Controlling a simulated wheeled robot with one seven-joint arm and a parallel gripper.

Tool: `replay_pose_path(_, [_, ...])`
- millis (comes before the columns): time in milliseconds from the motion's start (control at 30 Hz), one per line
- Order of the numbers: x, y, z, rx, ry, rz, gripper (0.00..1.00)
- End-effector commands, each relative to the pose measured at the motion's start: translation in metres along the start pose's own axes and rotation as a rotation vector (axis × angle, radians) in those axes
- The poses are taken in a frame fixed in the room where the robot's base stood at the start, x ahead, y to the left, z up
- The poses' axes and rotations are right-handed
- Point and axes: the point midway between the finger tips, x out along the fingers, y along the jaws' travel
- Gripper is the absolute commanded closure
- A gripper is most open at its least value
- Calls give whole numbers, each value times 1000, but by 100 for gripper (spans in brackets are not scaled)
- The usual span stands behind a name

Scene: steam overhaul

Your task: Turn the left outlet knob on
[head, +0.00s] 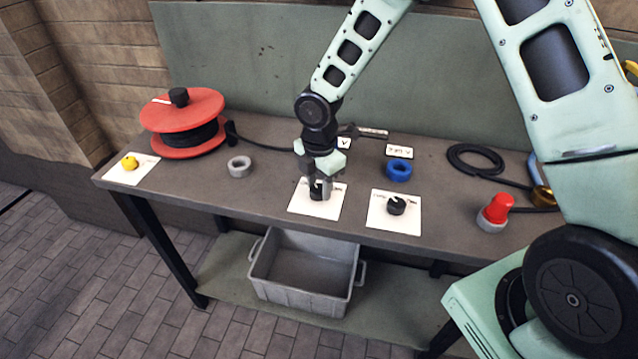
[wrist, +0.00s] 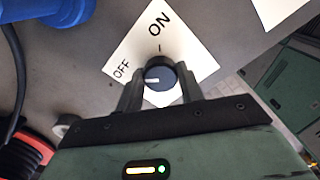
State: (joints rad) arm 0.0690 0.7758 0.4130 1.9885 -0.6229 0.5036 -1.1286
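The left outlet knob (head: 317,191) is a round black knob on a white plate (head: 299,205) on the workbench. In the wrist view the knob (wrist: 160,74) sits between the two fingers of my gripper (wrist: 160,86), which appear to touch its sides. Its white pointer line points left, towards the OFF side; ON is printed above it beside a small tick. In the head view my gripper (head: 319,187) points down over the plate and partly hides the knob. A second black knob (head: 396,206) stands on its own white plate (head: 378,213) to the right.
On the bench (head: 260,180) lie a red cable reel (head: 183,117), a grey ring (head: 239,167), a blue ring (head: 398,170), a yellow knob (head: 130,162) and a red-topped piece (head: 498,207). A grey crate (head: 300,297) stands on the lower shelf.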

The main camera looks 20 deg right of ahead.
Motion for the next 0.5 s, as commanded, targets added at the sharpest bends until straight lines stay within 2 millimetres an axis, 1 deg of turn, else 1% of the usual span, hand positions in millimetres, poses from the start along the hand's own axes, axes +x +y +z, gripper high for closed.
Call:
replay_pose_path(267, [0,0,-1,50,0,0,85])
replay_pose_path(500, [0,0,-1,200,0,0,85])
